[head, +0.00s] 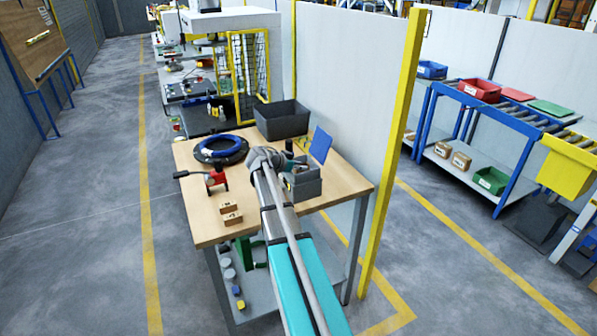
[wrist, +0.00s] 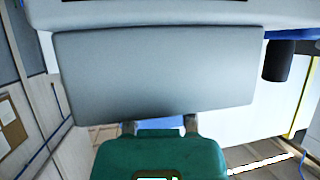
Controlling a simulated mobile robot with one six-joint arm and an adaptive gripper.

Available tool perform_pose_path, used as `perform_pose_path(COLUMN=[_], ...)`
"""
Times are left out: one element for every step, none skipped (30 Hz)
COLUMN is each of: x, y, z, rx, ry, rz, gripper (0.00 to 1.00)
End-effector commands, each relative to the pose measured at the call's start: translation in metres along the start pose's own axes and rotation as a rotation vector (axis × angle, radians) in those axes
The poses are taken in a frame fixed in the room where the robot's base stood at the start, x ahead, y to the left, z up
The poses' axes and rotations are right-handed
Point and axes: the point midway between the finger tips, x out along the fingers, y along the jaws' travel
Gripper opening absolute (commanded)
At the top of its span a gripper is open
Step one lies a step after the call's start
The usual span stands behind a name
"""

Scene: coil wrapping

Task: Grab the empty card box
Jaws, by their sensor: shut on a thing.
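The card box is a small grey open-topped box (head: 308,188) near the right side of the wooden table (head: 235,212), partly behind my arm. In the wrist view a wide grey wall of it (wrist: 155,75) fills the upper middle. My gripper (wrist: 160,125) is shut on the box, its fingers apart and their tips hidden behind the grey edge. A strip of blue shows between the fingers. In the head view my wrist is at the box's left side. I cannot tell whether the box touches the table.
A blue panel (head: 320,145) stands tilted just behind the box. A dark grey bin (head: 282,120) is at the table's back. A coil with a blue band (head: 221,148), a red tool (head: 216,179) and small cartons (head: 231,213) lie left. A yellow post (head: 392,150) rises right.

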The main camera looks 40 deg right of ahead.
Motion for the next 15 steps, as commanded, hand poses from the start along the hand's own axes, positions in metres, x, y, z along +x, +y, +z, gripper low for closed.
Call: perform_pose_path(x=[0.0001,0.0001,0.0001,0.0001,0.0001,0.0001,0.0001,0.0,-0.0001,-0.0003,-0.0005,-0.0009,-0.0012,-0.0017,-0.0024], y=[0.0,0.0,0.0,0.0,0.0,0.0,0.0,-0.0001,-0.0001,-0.0001,-0.0001,-0.0001,-0.0001,-0.0001,-0.0001], z=[0.0001,0.0001,0.0001,0.0001,0.0001,0.0001,0.0001,0.0,-0.0002,-0.0005,-0.0009,-0.0016,-0.0022,-0.003,-0.0043], rx=[0.0,0.0,0.0,0.0,0.0,0.0,0.0,0.0,0.0,0.0,0.0,0.0,0.0,0.0,0.0], ry=[0.0,0.0,0.0,0.0,0.0,0.0,0.0,0.0,0.0,0.0,0.0,0.0,0.0,0.0,0.0], rz=[0.0,0.0,0.0,0.0,0.0,0.0,0.0,0.0,0.0,0.0,0.0,0.0,0.0,0.0,0.0], gripper=[0.14,0.14,0.14,0.14,0.14,0.14,0.14,0.14,0.14,0.14,0.14,0.14,0.14,0.14,0.14])
